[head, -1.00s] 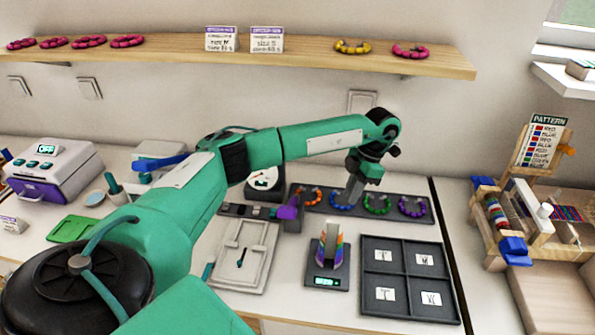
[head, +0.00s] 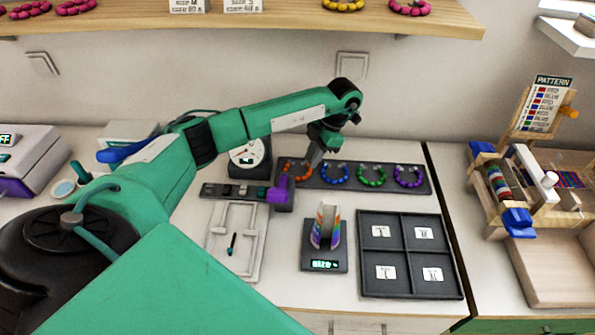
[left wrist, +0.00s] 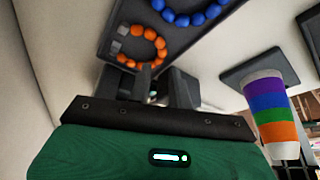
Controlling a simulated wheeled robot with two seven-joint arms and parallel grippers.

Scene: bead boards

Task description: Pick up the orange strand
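The orange strand (head: 297,168) is a curved row of orange beads at the left end of the dark strand tray (head: 345,187). In the left wrist view the orange strand (left wrist: 142,45) lies just beyond the fingers, with grey ends showing. My left gripper (head: 315,158) points down over the tray, between the orange strand and the blue strand (head: 335,175), partly covering the orange one. In the left wrist view its dark fingers (left wrist: 148,78) appear near the orange strand and hold nothing visible; their gap is unclear. My right gripper is not in view.
Green (head: 372,177) and purple (head: 408,177) strands lie further right on the tray. In front stand a striped cone (head: 326,226) on a scale (head: 324,258) and a four-compartment tray (head: 411,253). A bead loom (head: 520,190) stands at the right.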

